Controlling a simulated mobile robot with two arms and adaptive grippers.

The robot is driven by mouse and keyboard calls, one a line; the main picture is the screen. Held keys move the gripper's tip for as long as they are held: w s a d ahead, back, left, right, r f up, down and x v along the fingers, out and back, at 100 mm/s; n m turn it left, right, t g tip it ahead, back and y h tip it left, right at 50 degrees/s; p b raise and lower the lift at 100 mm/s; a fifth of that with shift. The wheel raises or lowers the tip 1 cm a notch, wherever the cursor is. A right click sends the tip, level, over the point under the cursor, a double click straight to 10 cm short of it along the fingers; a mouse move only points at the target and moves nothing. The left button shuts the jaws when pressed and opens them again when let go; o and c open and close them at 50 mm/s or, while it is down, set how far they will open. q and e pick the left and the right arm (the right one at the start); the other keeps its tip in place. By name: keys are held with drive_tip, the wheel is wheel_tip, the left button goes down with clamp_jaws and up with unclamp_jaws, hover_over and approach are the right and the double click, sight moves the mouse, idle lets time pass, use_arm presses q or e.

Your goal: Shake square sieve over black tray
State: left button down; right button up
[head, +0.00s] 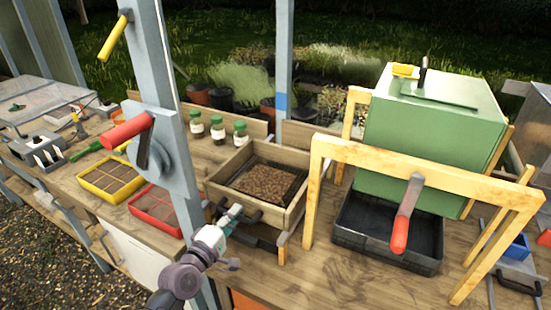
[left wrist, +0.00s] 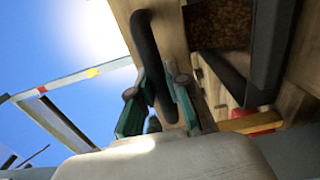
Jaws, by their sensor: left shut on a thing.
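The square sieve (head: 298,213) is a wooden frame with brown crumbly material (head: 265,184) inside, in the middle of the bench in the head view. My left gripper (head: 232,214) is at its near-left side, shut on its black handle. In the left wrist view the gripper's teal fingers (left wrist: 157,95) stand either side of the curved black handle (left wrist: 146,40), against the wooden frame (left wrist: 171,30). The black tray (head: 388,262) stands on the bench to the right, below a green box. A dark shape under the sieve is mostly hidden. My right gripper is not in view.
A blue-grey post (head: 165,100) rises left of the sieve. Yellow (head: 112,178) and red (head: 158,208) seed trays lie left. Several jars (head: 218,130) stand behind. The front bench is clear.

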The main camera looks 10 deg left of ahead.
sight(243, 205)
use_arm(q)
drive_tip(key=b+x, duration=0.1)
drive_tip(key=x, duration=0.5)
drive_tip(key=shift+s+a, duration=0.2)
drive_tip(key=shift+s, duration=0.1)
drive_tip(key=p+v, duration=0.2)
drive_tip(key=v, duration=0.5)
drive_tip(key=b+x, duration=0.1)
drive_tip(key=x, duration=0.6)
drive_tip(key=shift+w+d+b, duration=0.15)
drive_tip(key=shift+w+b, duration=0.25)
unclamp_jaws()
